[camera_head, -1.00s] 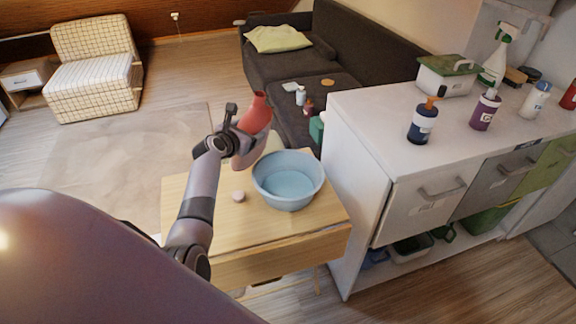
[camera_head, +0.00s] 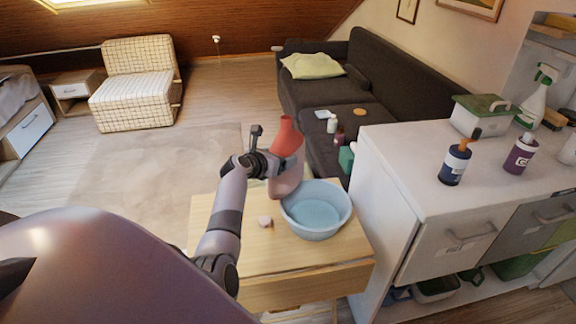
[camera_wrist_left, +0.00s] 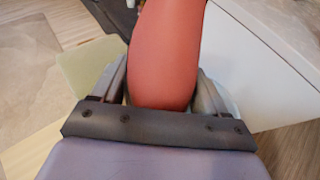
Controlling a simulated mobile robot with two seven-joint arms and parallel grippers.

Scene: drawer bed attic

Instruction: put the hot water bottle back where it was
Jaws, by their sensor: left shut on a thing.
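The red hot water bottle (camera_head: 287,165) is upright in my left gripper (camera_head: 277,162), above the back of the small wooden table (camera_head: 262,258) in the head view. Its neck points up. In the left wrist view the hot water bottle (camera_wrist_left: 168,50) fills the space between the two fingers of my left gripper (camera_wrist_left: 165,88), which is shut on it. I cannot tell whether its lower end touches the table. My right gripper is not in view.
A light blue basin (camera_head: 316,211) stands on the table beside the bottle. A small pinkish object (camera_head: 265,221) lies left of it. A white counter (camera_head: 410,170) with bottles borders the right. A dark sofa (camera_head: 345,75) is behind. Open floor lies left.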

